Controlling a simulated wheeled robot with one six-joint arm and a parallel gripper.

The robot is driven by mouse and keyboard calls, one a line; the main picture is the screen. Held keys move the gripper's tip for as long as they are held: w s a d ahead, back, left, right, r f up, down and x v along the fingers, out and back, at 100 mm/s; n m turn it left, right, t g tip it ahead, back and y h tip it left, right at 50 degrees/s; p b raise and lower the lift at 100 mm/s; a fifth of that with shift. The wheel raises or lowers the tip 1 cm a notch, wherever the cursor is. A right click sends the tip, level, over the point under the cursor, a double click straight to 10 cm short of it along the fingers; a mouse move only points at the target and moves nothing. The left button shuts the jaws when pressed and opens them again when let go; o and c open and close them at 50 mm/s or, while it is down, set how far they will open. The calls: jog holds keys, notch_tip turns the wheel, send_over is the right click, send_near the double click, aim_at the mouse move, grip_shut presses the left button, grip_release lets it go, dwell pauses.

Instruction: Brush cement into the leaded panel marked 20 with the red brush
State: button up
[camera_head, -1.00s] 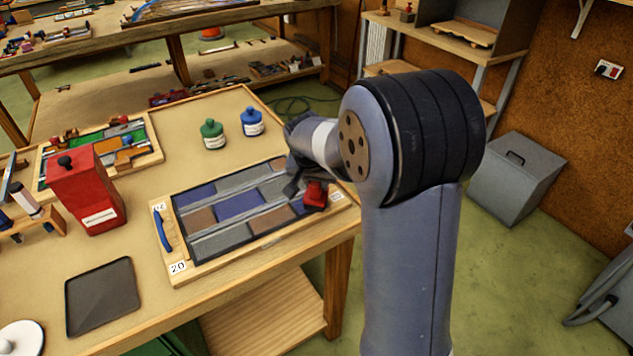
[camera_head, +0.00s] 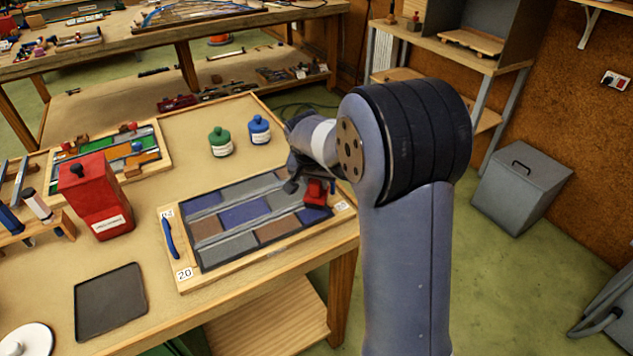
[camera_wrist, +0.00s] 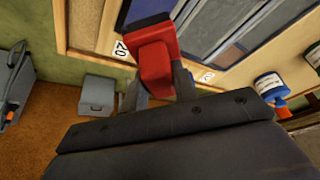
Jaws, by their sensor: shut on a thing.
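The leaded panel marked 20 (camera_head: 238,243) lies flat on the bench in a wooden frame, with blue, grey and brown panes and dark lead lines. My gripper (camera_head: 301,182) is over the panel's right end, shut on the red brush (camera_head: 317,192). In the wrist view the red brush (camera_wrist: 154,62) sits between the two fingers of my gripper (camera_wrist: 160,82), and the panel (camera_wrist: 205,25) shows behind it.
A blue-handled tool (camera_head: 171,238) lies on the frame's left side. A red container (camera_head: 100,200), a dark tray (camera_head: 110,302) and a white round item (camera_head: 25,340) are to the left.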

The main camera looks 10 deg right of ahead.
jog(key=shift+r+p, duration=1.2)
jog(key=shift+r, duration=0.9)
jog(key=shift+s+f, duration=0.1)
